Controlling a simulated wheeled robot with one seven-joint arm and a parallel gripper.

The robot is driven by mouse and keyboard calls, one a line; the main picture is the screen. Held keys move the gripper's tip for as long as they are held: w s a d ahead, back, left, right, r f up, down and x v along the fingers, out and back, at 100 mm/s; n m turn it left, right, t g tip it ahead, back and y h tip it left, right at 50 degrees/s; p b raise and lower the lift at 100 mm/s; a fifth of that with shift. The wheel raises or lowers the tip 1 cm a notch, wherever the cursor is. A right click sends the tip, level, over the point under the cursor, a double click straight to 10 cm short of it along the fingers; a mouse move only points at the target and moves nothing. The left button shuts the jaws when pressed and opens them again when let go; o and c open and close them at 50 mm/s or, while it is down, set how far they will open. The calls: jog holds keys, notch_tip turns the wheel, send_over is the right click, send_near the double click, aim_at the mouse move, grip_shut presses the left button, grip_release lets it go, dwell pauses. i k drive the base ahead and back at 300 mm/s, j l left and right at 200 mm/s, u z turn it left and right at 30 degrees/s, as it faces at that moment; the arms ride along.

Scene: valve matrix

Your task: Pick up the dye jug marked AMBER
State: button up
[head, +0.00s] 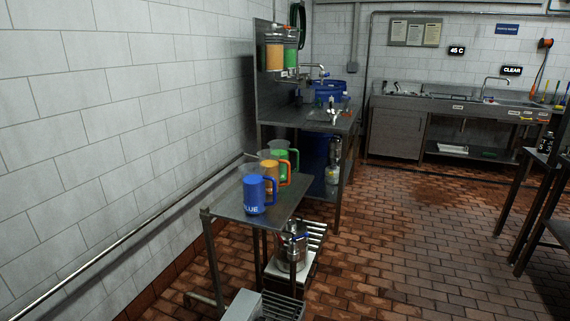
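Three dye jugs stand upright in a row on a small metal side table (226,207) at the centre left. The nearest is a blue jug (254,195) with readable BLUE lettering. Behind it is an orange jug (270,170), the amber-coloured one, partly hidden by the blue jug; I cannot read any label on it. A green jug (279,152) stands farthest back, partly hidden by the orange one. The jug handles point to the right. My gripper is not in view.
A metal bench (340,119) with a tap and blue containers stands behind the side table. A pot (294,246) sits on a low rack at right below the table. A dark table frame (536,188) stands at far right. The brick-tiled floor (410,240) between is clear.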

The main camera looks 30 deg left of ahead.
aim_at(271, 158)
jog(key=i, duration=1.9)
jog(key=i+u, duration=0.25)
jog(key=u, duration=0.15)
jog(key=i+l+u, duration=0.1)
jog(key=u, duration=0.3)
jog(key=i, duration=0.1)
